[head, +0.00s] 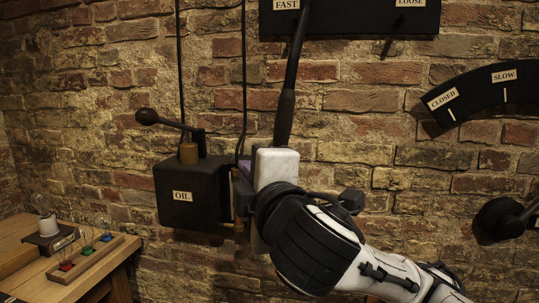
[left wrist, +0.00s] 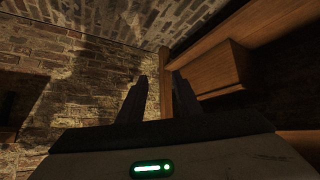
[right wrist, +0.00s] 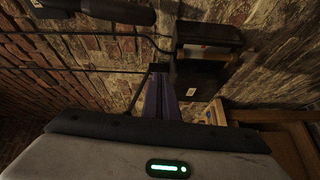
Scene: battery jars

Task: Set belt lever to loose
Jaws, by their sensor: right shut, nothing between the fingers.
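The belt lever (head: 284,118) is a long dark bar with a thicker grip at its lower end. It hangs down from a black plate (head: 350,20) and crosses it just right of the FAST label (head: 286,4). The LOOSE label (head: 410,2) is farther right on the plate. My right gripper (head: 241,188) is below the lever's grip, beside the oil box, partly hidden by its own white body. Its purple fingers (right wrist: 159,92) are together and empty in the right wrist view. My left gripper (left wrist: 157,98) shows only in its wrist view, with its dark fingers apart and empty.
The black OIL box (head: 190,192) with a small handle (head: 165,122) stands close left of my right gripper. A curved plate marked CLOSED and SLOW (head: 480,95) is at right, above a round black knob (head: 500,218). A wooden table (head: 40,285) is lower left.

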